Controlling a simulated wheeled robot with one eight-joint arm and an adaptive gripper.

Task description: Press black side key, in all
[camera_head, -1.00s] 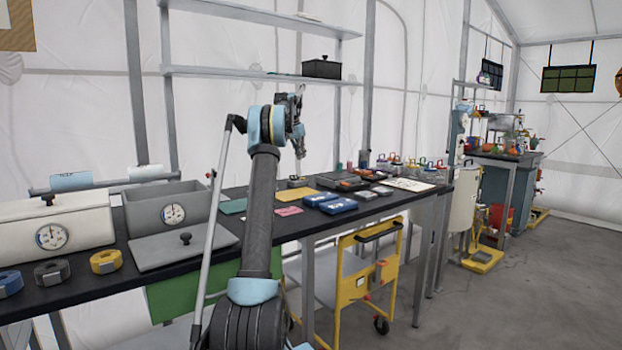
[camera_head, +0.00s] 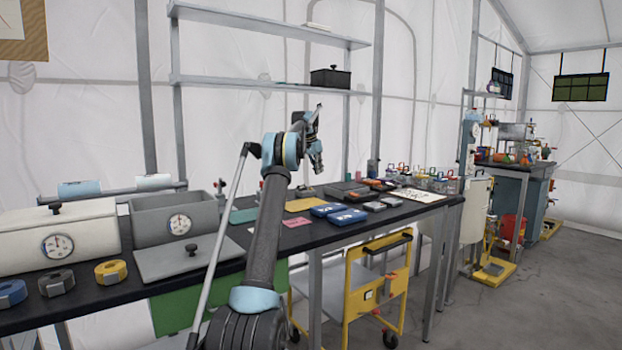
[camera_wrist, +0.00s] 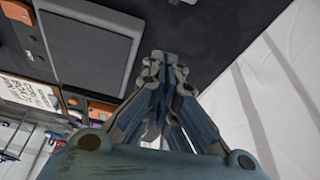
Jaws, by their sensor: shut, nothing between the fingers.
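My gripper (camera_head: 319,172) hangs over the back part of the black bench in the head view, with its fingers pointing down. In the wrist view its fingertips (camera_wrist: 165,58) are together and empty, close in front of a dark surface. I cannot make out a black side key for certain; contact between fingertips and any key is not visible.
Blue cases (camera_head: 347,216), a pink card (camera_head: 296,222) and a yellow mat (camera_head: 306,204) lie on the bench. Padlocks (camera_head: 425,172) stand farther right. A yellow cart (camera_head: 380,285) is under the bench. White tent wall (camera_wrist: 265,85) fills the wrist view's right.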

